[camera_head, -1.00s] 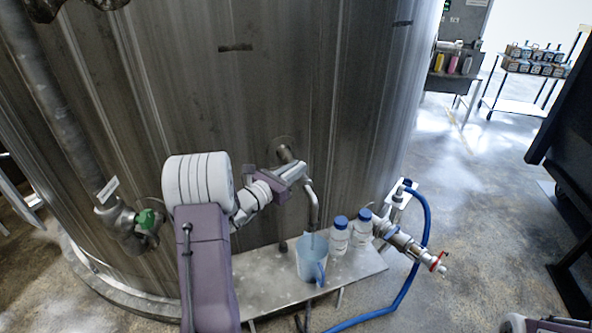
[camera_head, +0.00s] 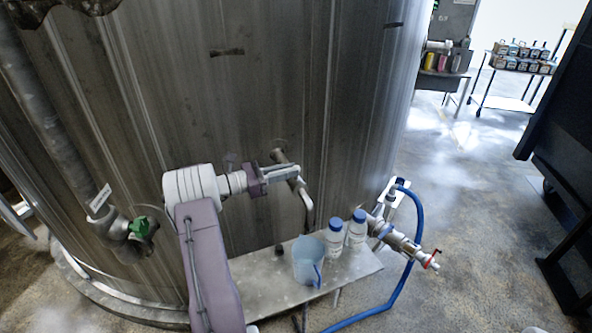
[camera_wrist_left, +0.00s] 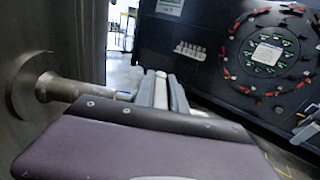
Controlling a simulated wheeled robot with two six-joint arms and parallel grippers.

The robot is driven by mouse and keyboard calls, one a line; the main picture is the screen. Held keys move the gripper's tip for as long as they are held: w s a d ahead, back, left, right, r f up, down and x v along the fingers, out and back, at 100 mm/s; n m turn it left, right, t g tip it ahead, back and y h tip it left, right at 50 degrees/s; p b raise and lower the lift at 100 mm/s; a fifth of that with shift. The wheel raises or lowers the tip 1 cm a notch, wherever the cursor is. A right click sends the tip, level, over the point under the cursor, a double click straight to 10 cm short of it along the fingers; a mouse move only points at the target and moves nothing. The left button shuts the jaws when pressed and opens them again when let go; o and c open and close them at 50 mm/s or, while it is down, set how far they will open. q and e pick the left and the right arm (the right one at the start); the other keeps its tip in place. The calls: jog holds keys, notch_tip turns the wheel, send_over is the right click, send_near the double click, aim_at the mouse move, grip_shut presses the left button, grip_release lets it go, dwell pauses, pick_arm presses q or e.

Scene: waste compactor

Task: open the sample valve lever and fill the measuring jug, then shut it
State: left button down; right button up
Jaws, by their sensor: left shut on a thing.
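The sample valve's pipe (camera_head: 291,172) comes out of the steel tank and bends down into a spout (camera_head: 308,212). My left gripper (camera_head: 284,171) is at the valve, shut on the lever, which its fingers mostly hide. In the left wrist view the fingers (camera_wrist_left: 162,90) are close together around a pale bar, with the valve's pipe stub (camera_wrist_left: 62,88) to the left. The pale blue measuring jug (camera_head: 307,262) stands upright on the metal shelf under the spout. I see no clear stream now, and the level in the jug cannot be told. My right gripper is not in view.
Two white bottles with blue caps (camera_head: 335,238) stand right of the jug on the shelf (camera_head: 262,290). A red-handled valve (camera_head: 430,260) and blue hose (camera_head: 424,215) are at its right end. A green-handled valve (camera_head: 141,228) is at left. Open floor lies to the right.

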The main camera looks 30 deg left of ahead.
pick_arm(q)
jog(key=shift+d, duration=0.1)
dwell(0.3)
jog(key=c, duration=1.4)
grip_release()
jog(key=shift+o, duration=0.2)
jog(key=b+v, duration=0.1)
jog(key=v, duration=0.8)
